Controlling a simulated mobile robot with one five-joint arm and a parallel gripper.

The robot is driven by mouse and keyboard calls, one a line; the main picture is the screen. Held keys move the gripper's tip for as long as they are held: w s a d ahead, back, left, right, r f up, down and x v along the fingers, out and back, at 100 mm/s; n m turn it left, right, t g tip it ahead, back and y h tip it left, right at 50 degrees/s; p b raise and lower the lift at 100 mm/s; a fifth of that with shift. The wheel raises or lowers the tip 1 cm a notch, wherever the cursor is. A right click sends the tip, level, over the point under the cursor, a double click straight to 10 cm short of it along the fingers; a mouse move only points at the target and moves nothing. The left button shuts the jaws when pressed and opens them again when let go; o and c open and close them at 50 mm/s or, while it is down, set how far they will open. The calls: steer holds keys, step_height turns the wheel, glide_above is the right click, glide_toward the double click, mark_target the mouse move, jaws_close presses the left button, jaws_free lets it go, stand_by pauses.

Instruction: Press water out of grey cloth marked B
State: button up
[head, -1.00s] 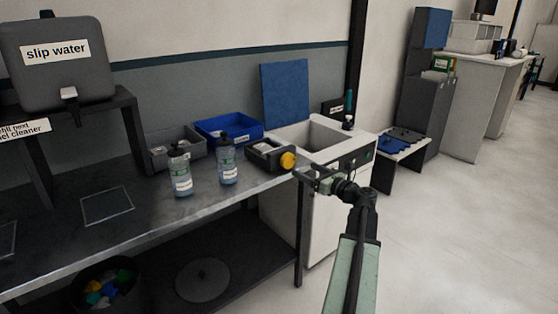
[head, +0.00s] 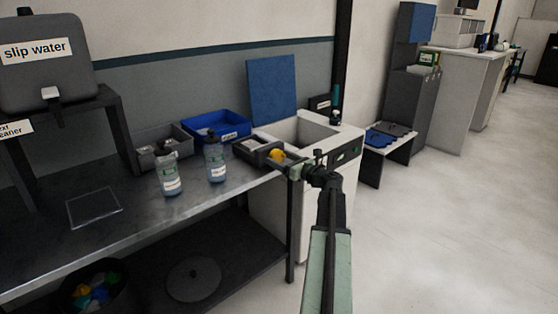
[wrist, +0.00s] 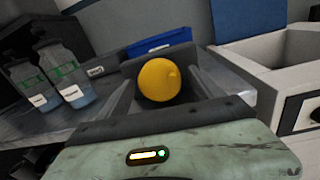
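My gripper (head: 290,168) is at the front right corner of the metal bench, close to a dark box with a round yellow knob (head: 277,155). In the wrist view the yellow knob (wrist: 158,80) appears between or just beyond my spread fingers (wrist: 170,95). I cannot tell whether they touch it. No cloth is seen in the gripper.
The floor (head: 440,240) at the right is clear.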

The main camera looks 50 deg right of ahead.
steer(key=c, duration=1)
steer(key=shift+a, duration=0.15)
steer(key=shift+c, duration=0.6)
steer(key=shift+n, duration=0.3)
steer(key=n, duration=0.2)
steer(key=shift+n, duration=0.3)
steer(key=shift+n+p, duration=0.45)
steer(key=shift+n, duration=1.75)
steer(key=o, duration=1.4)
steer(key=shift+c, duration=0.2)
